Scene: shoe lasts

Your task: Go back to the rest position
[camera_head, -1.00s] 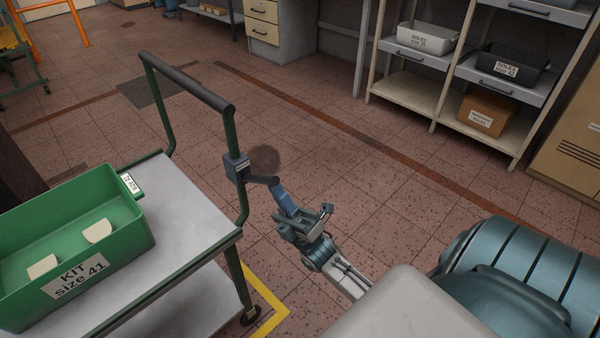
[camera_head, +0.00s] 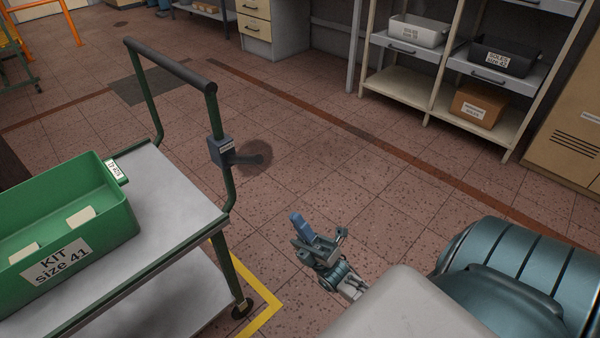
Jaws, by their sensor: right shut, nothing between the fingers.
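My right gripper (camera_head: 301,222) is at the lower middle, over the tiled floor and to the right of the cart. Its fingers are shut and hold nothing. It is clear of the cart and of the small grey box with a dark lever (camera_head: 224,151) on the cart's post. My left gripper is not in view.
A green cart (camera_head: 175,195) on the left carries a green bin (camera_head: 95,235) labelled "KIT size 41" with pale pieces in it. Shelves with a white bin (camera_head: 418,31), a black bin (camera_head: 503,57) and a cardboard box (camera_head: 477,106) stand at the back right. The floor between is clear.

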